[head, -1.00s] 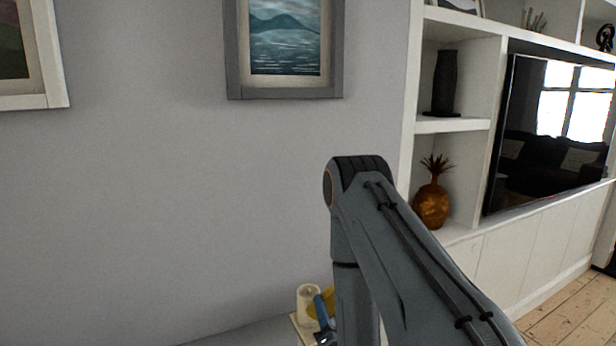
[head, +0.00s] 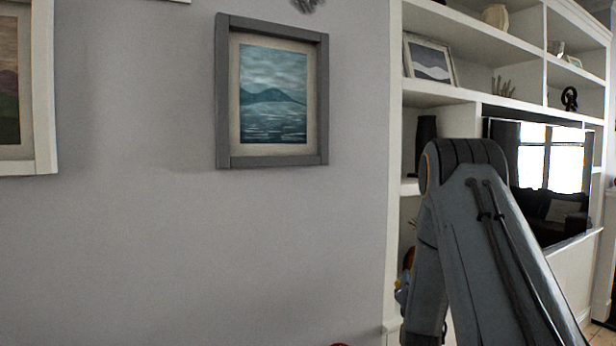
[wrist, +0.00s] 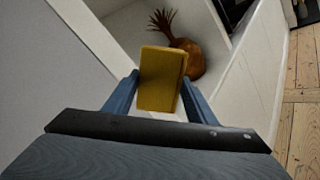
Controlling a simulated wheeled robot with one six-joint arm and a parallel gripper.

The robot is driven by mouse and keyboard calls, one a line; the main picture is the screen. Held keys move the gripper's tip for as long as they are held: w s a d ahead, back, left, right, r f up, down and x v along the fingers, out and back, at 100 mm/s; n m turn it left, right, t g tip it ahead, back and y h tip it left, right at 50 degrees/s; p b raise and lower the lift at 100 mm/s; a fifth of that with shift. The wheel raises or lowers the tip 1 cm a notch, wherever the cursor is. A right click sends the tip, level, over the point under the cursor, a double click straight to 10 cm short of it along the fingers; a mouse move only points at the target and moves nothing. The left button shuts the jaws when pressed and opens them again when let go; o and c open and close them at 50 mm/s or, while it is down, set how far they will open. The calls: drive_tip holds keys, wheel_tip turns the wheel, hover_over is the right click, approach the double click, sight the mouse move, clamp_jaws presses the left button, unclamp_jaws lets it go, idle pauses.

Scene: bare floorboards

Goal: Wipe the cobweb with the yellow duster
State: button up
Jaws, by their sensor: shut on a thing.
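The yellow duster (wrist: 162,75) is a block between the two blue fingers of my gripper (wrist: 160,88), which is shut on it, in the wrist view. It is held in front of the white shelf unit and partly covers the pineapple ornament there. In the head view my arm hides most of the gripper; only a small bit of blue and yellow shows at its left edge. A small grey wispy patch (head: 306,5), possibly the cobweb, is on the wall at the top edge of the head view, above the grey-framed picture. It is cut off by the frame.
The grey-framed seascape (head: 272,95) hangs on the bare wall, with a white-framed picture (head: 42,90) at left. The white shelf unit (head: 440,92) with the television (head: 540,180) stands at right. The brown pineapple ornament (wrist: 190,58) sits in a lower shelf.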

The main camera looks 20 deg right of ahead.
drive_tip(key=w+d+r, duration=0.2)
drive_tip(key=d+r, duration=0.1)
drive_tip(key=r, duration=0.6)
drive_tip(key=w+d+r+b, duration=0.1)
drive_tip(key=w+d+r, duration=0.2)
drive_tip(key=r, duration=0.6)
drive_tip(key=w+d+r, duration=0.2)
drive_tip(key=r, duration=0.7)
drive_tip(key=s+a+r+b, duration=0.1)
drive_tip(key=a+r, duration=0.1)
drive_tip(key=r, duration=1.2)
drive_tip(key=s+a+r+b, duration=0.1)
drive_tip(key=s+r, duration=0.1)
drive_tip(key=r, duration=1.1)
drive_tip(key=s+a+r+n+t+y, duration=0.25)
drive_tip(key=a+r+y, duration=0.25)
drive_tip(key=a+r, duration=1.35)
drive_tip(key=s+a+r+n+y, duration=0.3)
drive_tip(key=s+a+r+y, duration=0.15)
drive_tip(key=a, duration=0.65)
drive_tip(key=s+a+r+n+y, duration=0.35)
drive_tip(key=a+r, duration=0.25)
drive_tip(key=a, duration=0.5)
drive_tip(key=w+a+p, duration=0.1)
drive_tip(key=w+p, duration=0.2)
drive_tip(key=w, duration=0.3)
drive_tip(key=shift+a, duration=0.15)
drive_tip(key=shift+w+a+p, duration=0.15)
drive_tip(key=shift+w+p, duration=0.4)
drive_tip(key=shift+w, duration=0.45)
